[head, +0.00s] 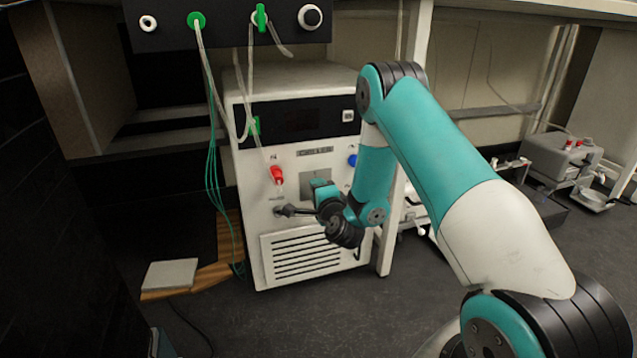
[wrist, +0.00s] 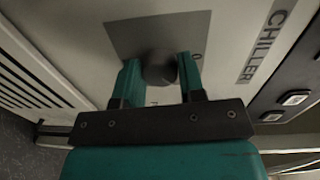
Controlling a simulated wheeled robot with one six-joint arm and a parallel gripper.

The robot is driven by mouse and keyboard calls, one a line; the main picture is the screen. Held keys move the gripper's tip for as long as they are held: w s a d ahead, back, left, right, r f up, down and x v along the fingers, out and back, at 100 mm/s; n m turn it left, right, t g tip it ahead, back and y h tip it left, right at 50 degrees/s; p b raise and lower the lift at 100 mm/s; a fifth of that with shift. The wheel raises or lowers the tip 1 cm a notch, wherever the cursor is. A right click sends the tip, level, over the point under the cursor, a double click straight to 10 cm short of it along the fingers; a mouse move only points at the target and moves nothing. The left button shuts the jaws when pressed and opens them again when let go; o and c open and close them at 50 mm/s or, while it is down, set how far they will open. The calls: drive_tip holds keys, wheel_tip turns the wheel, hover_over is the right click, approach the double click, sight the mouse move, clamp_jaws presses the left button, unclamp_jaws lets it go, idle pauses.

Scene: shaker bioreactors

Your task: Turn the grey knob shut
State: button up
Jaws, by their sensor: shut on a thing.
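The grey knob (wrist: 158,68) shows in the wrist view as a dark round knob on a grey square plate (wrist: 128,38) of the chiller. My gripper (wrist: 160,76) has one teal finger on each side of it and is shut on it. A mark like an "O" is right of the knob, and part of another letter is below it. In the head view my gripper (head: 322,190) is at the front of the white chiller (head: 250,180), over the grey plate (head: 309,182). The knob is hidden there behind the gripper.
A red valve handle (head: 277,174) and a blue one (head: 352,160) flank the plate. A dark spout (head: 290,211) sticks out below it. Thin tubes hang from the dark panel (head: 232,30) above. A flat pale block (head: 170,274) lies on the left. Floor in front is clear.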

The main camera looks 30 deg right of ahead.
drive_tip(key=shift+s+f+n+h+p, duration=0.1)
drive_tip(key=shift+n+h+p, duration=0.05)
drive_tip(key=shift+n+p, duration=2.4)
drive_tip(key=shift+f+n+h+p, duration=0.1)
drive_tip(key=shift+n+h+p, duration=0.05)
drive_tip(key=shift+n+p, duration=2.35)
drive_tip(key=shift+m+p, duration=0.25)
drive_tip(key=shift+p, duration=0.2)
drive_tip(key=o, duration=0.9)
